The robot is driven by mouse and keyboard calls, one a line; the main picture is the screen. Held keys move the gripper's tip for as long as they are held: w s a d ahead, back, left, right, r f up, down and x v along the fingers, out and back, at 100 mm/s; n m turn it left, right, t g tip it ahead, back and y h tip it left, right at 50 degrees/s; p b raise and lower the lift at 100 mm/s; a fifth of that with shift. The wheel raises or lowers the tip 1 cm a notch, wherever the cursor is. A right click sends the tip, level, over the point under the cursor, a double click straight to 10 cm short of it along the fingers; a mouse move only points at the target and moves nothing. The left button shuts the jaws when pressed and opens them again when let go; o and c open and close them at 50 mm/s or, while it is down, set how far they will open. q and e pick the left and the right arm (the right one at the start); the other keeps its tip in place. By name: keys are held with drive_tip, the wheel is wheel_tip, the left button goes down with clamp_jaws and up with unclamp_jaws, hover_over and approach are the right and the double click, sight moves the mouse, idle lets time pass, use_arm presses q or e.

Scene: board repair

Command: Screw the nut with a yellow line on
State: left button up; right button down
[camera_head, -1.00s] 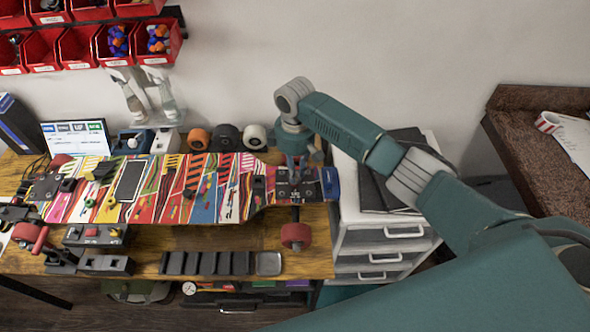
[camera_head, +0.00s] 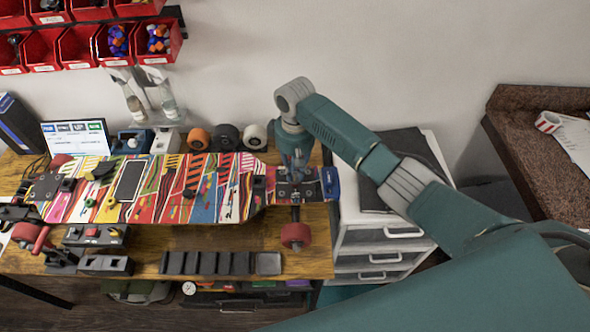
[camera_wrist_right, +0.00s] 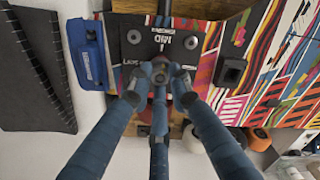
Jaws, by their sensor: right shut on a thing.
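The colourful skateboard deck (camera_head: 226,200) lies upside down across the workbench. My right gripper (camera_head: 296,178) points down over the dark plate (camera_head: 282,186) at the deck's right end. In the right wrist view its three fingers (camera_wrist_right: 160,74) come together beside the dark plate (camera_wrist_right: 152,54) with two round bolt heads. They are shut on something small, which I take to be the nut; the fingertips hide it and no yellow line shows. A red wheel (camera_head: 296,235) sits below on the front side of the axle. My left gripper is out of view.
A blue tool (camera_head: 330,183) lies at the deck's right end. Loose wheels (camera_head: 227,137) stand behind the deck. A black slotted tray (camera_head: 206,263) lies in front. A white drawer cabinet (camera_head: 384,245) stands to the right, and red bins (camera_head: 78,45) hang at the upper left.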

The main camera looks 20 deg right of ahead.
drive_tip(key=shift+w+r, duration=0.15)
drive_tip(key=m, duration=0.5)
drive_tip(key=shift+d+m, duration=0.1)
drive_tip(key=shift+m, duration=0.3)
drive_tip(key=c, duration=1.5)
unclamp_jaws()
drive_tip(key=c, duration=0.4)
drive_tip(key=shift+o, duration=0.2)
